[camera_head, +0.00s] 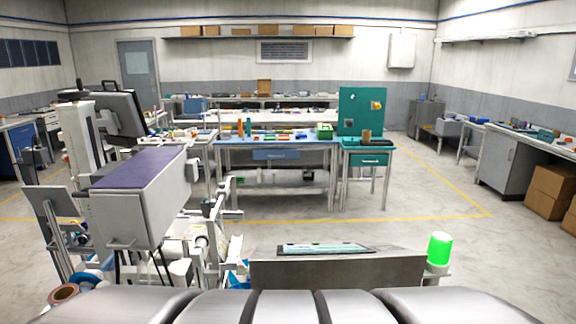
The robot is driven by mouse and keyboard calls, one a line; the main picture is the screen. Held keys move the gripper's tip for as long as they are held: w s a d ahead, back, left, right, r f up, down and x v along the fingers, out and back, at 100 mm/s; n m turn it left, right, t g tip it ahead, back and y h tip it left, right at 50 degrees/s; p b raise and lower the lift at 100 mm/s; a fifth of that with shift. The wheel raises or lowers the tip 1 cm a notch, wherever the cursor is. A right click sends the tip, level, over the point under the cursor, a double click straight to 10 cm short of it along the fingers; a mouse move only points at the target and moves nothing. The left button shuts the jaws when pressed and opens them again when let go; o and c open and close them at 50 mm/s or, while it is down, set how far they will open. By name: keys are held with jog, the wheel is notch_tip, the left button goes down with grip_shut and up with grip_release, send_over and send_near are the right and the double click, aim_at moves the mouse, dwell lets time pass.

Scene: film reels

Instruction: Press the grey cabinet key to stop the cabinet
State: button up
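The grey cabinet key cannot be made out in the head view. A dark grey, flat-fronted unit (330,274) stands low in the foreground, with a slim light-green panel (325,248) on its top. I cannot tell if it is the cabinet. A lamp (439,248) at its right end glows green. My gripper does not show in this view, so its place relative to the key cannot be told.
A machine with a purple-topped box (130,199), rollers and a monitor (124,112) fills the left. A blue-topped workbench (275,145) and a green bench (368,160) stand beyond. Cardboard boxes (551,190) sit at the right. The floor (420,225) at centre right is clear.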

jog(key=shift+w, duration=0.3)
